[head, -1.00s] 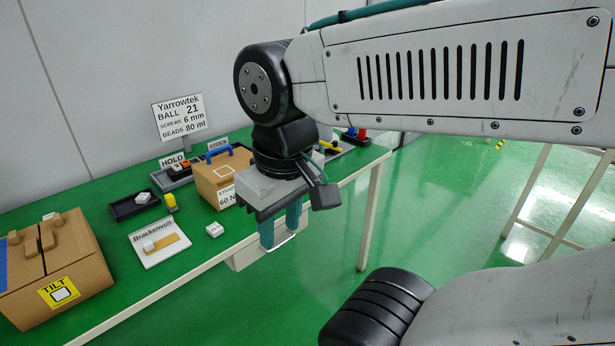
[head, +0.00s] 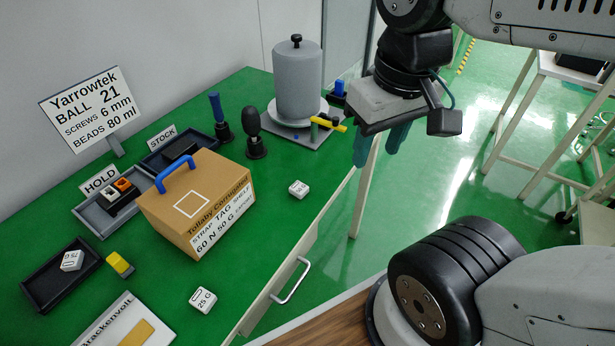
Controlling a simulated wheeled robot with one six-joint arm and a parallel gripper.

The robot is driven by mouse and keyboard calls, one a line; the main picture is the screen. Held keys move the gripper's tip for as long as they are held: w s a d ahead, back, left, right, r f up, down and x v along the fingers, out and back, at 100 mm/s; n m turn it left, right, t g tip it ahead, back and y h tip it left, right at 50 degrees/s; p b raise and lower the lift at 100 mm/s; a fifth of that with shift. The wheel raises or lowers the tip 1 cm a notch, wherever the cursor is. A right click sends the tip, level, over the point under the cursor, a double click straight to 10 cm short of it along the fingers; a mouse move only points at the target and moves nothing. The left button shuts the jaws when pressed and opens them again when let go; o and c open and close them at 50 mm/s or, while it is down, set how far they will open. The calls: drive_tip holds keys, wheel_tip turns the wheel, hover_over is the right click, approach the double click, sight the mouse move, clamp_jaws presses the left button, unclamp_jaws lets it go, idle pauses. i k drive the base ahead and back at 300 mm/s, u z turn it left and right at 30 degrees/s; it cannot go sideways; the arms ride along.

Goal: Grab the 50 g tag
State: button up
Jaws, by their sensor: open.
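Several small white tags lie on the green table. One reads "25 G" (head: 203,300) and lies in front of the cardboard box. Another white tag (head: 298,188) lies right of the box near the table's front edge; its print is too small to read surely. A third white tag (head: 72,260) sits in a black tray (head: 35,296) at the left; its print is only partly legible. I cannot tell which one is the 50 g tag. My gripper (head: 378,146) is open and empty, teal fingers pointing down, past the table's front edge at upper right.
Dark-headed upright tools and a grey cylinder (head: 298,80) stand farther back. A yellow block (head: 119,264) is beside the black tray. A drawer handle (head: 291,282) juts from the front.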

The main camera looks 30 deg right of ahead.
sight(299, 190)
drive_tip(key=z, duration=0.7)
drive_tip(key=k, duration=0.7)
drive_tip(key=z, duration=0.05)
